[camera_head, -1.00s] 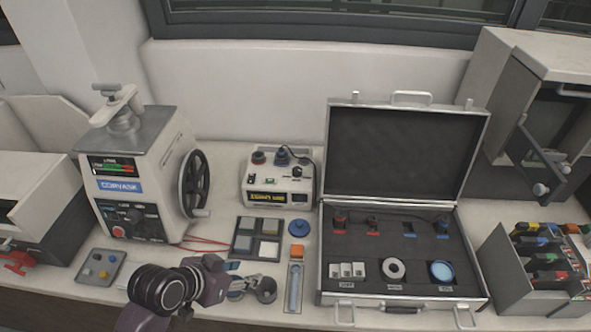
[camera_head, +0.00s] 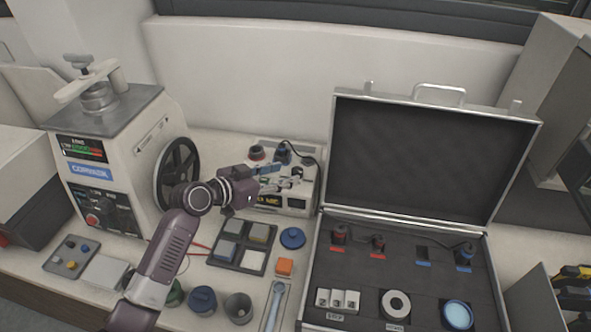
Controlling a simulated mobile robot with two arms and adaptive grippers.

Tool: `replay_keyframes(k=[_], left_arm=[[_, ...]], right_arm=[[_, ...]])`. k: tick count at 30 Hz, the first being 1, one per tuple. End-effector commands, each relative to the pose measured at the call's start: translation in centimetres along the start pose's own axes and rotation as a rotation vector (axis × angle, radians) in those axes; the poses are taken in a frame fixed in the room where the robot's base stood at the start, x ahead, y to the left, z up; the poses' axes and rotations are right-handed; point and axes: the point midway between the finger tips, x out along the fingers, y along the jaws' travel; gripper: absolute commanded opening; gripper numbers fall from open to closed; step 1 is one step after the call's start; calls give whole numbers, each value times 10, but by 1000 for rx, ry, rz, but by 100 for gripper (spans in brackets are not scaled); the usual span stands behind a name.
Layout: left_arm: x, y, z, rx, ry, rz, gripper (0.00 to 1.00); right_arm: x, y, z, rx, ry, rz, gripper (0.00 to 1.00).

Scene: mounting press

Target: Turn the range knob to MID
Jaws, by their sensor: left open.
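The small cream instrument box (camera_head: 308,190) stands at the back middle of the bench, with a dark red post (camera_head: 257,152) and a blue post (camera_head: 281,151) on top and a yellow-lettered display low on its front. My left arm reaches up from the bottom left. My left gripper (camera_head: 290,183) is open and empty in front of this box and hides much of its face, so any knob there is hidden. A dark knob (camera_head: 119,213) shows on the lower front panel of the press (camera_head: 92,170) at the left; its markings are too small to read. My right gripper is out of view.
An open metal case (camera_head: 436,150) with leads and weights stands at the right. A tray of square pads (camera_head: 242,246), a blue disc (camera_head: 292,238) and an orange block (camera_head: 285,266) lie in front of the box. The press handwheel (camera_head: 177,175) is left of my gripper.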

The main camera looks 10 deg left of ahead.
Motion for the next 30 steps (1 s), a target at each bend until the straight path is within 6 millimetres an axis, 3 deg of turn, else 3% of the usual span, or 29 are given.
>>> replay_keyframes(k=[6,12,21,30], left_arm=[[30,0,-2,-2,0,0,42],[44,0,0,0,-1,-1,42],[47,0,0,1,-1,-1,42],[46,0,0,1,-1,-1,11]], right_arm=[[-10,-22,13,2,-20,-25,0],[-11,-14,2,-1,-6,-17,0],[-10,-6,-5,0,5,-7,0],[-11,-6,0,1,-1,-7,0]])
